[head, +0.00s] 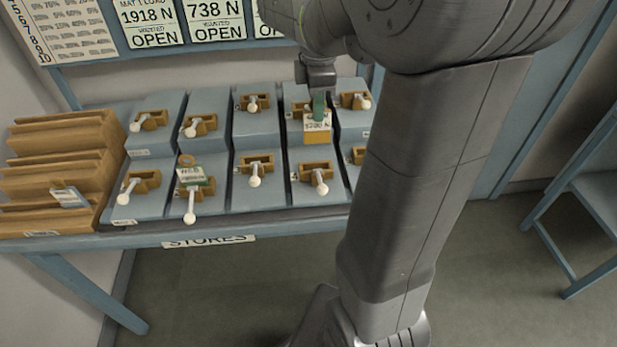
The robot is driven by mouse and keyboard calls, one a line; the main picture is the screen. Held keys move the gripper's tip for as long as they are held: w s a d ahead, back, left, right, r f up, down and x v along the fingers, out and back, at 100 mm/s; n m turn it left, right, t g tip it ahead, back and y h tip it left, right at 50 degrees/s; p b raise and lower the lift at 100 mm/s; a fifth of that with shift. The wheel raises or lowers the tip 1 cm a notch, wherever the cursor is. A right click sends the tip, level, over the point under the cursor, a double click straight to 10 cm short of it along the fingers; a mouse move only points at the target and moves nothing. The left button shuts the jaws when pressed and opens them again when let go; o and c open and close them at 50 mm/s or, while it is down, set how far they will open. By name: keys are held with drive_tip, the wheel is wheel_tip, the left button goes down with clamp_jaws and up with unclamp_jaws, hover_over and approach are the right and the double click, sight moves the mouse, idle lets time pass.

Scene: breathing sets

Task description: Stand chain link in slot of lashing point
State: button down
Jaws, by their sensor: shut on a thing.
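My gripper (317,88) is at the back row of a stepped grey-blue stand, shut on a small upright green piece (319,106). This may be the chain link; its shape is too small to tell. Directly below or in front of it is a yellow-brown block (317,137) with a white label reading about 5720 N. I cannot tell whether the green piece touches the block or sits in a slot. Brown slotted brackets with white-knobbed levers, perhaps lashing points, stand on the steps, such as one at front (314,171). Another bracket (195,184) carries a green-edged label.
A brown slotted rack (62,165) with a grey-blue tag (69,197) stands at the left of the blue table (150,239). Neighbouring brackets (353,100) stand close to my gripper. A sign board (150,25) is behind. Open floor lies in front.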

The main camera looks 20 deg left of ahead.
sight(316, 141)
wheel_tip(316, 141, down, 10)
drive_tip(key=shift+f, duration=0.2)
idle(0.3)
drive_tip(key=shift+f, duration=0.1)
drive_tip(key=shift+f, duration=0.15)
drive_tip(key=c, duration=1.5)
unclamp_jaws()
drive_tip(key=shift+r, duration=0.2)
wheel_tip(316, 141, up, 12)
drive_tip(key=shift+r, duration=0.1)
